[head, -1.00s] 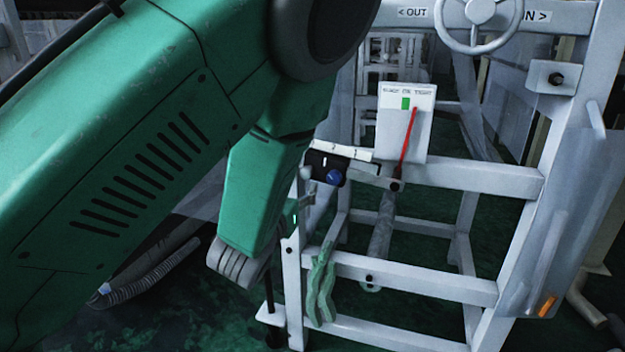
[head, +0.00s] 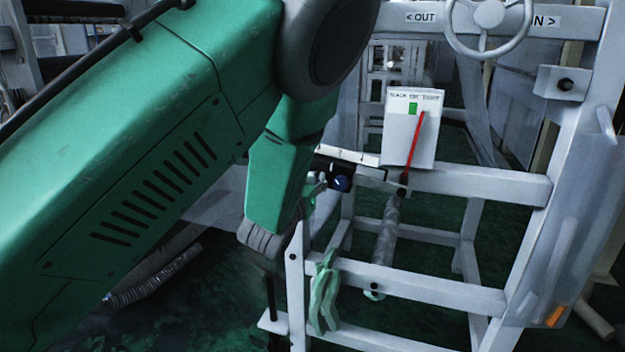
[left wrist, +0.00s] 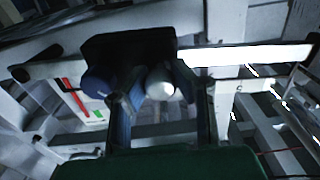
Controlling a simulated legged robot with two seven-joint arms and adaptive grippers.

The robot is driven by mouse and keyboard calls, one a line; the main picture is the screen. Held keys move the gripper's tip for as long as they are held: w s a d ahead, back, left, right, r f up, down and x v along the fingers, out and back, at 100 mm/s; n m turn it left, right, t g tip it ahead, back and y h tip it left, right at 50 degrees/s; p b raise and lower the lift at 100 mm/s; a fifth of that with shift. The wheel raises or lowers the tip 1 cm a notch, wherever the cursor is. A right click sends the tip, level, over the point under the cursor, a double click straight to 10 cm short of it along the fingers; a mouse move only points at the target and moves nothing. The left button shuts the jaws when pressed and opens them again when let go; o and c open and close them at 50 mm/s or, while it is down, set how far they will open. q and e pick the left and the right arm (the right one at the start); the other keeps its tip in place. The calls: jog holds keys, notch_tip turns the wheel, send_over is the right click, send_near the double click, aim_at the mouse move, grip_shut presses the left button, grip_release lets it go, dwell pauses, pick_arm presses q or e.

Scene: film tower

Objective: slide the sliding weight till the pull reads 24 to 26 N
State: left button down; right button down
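The sliding weight is a black block (head: 326,168) with a blue knob (head: 341,184), on a white scale beam (head: 349,155). In the left wrist view the block (left wrist: 130,55), blue knob (left wrist: 97,82) and a white ball knob (left wrist: 160,82) show close up. My left gripper (left wrist: 158,100) is open, its dark fingers on either side of the white knob; I cannot tell whether they touch it. In the head view my left arm hides most of that gripper. The gauge card (head: 410,145) has a green mark (head: 413,109); the red pointer's (head: 415,145) tip is right of it.
A white frame (head: 460,185) carries the gauge and beam. A handwheel (head: 488,15) between the OUT and IN labels is above. Green gloves (head: 323,295) hang on the lower left rail. A clear panel (head: 565,220) stands on the right.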

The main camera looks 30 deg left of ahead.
pick_arm(q)
jog(key=s+a+r+p, duration=0.1)
jog(key=s+a, duration=0.1)
jog(key=a, duration=0.6)
jog(key=shift+a+p, duration=0.15)
jog(key=shift+p, duration=0.15)
jog(key=c, duration=1.5)
grip_release()
jog(key=shift+w, duration=0.1)
jog(key=shift+c, duration=0.2)
jog(key=shift+o, duration=1.2)
jog(key=shift+d+r, duration=0.1)
jog(key=shift+d, duration=0.25)
jog(key=v, duration=1.2)
